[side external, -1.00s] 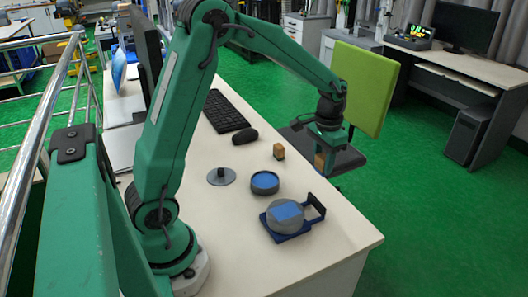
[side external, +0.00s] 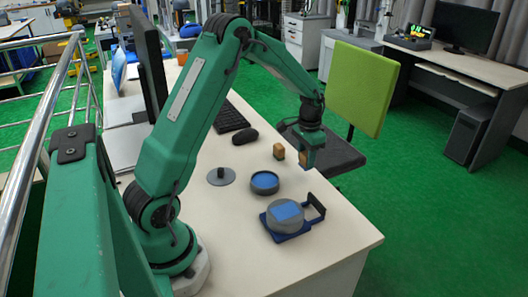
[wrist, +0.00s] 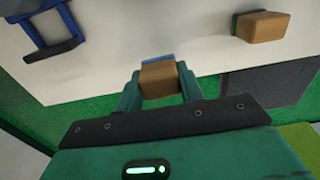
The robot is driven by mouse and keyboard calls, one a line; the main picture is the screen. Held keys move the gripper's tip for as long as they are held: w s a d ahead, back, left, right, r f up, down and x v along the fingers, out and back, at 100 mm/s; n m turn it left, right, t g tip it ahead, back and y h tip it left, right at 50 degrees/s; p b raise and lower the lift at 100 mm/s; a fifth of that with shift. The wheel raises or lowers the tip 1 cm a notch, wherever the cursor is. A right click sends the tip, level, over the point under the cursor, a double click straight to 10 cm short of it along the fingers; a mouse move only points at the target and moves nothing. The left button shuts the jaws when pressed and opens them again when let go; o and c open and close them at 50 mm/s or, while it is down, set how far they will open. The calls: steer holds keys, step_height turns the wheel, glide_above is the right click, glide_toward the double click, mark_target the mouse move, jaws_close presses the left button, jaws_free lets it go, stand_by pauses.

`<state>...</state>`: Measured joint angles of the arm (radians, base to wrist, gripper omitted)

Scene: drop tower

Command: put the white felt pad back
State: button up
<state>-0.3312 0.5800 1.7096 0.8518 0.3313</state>
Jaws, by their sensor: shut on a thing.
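My gripper (side external: 307,155) is shut on a tan block (wrist: 158,79), held between both fingers near the table's far edge. A thin blue strip shows along the block's edge in the wrist view. A similar tan block (side external: 278,151) stands on the table left of my gripper; it shows at upper right in the wrist view (wrist: 263,27). A grey round piece (side external: 288,221) with a blue square (side external: 287,210) on top sits on a dark blue tray (side external: 302,233). A round dark dish (side external: 265,190) has a blue inside. I cannot make out a white felt pad.
A grey disc with a knob (side external: 221,178) lies left of the dish. A keyboard (side external: 230,118) and a mouse (side external: 245,136) lie farther back. A chair with a green back (side external: 361,88) stands beyond the table edge. The front right tabletop (side external: 330,245) is clear.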

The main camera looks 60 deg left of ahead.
mark_target(305, 167)
steer(key=shift+f, duration=0.1)
steer(key=shift+f, duration=1.9)
steer(key=shift+f, duration=0.1)
steer(key=o, duration=1)
step_height(305, 167, up, 12)
steer(key=shift+f, duration=0.15)
steer(key=shift+r, duration=0.3)
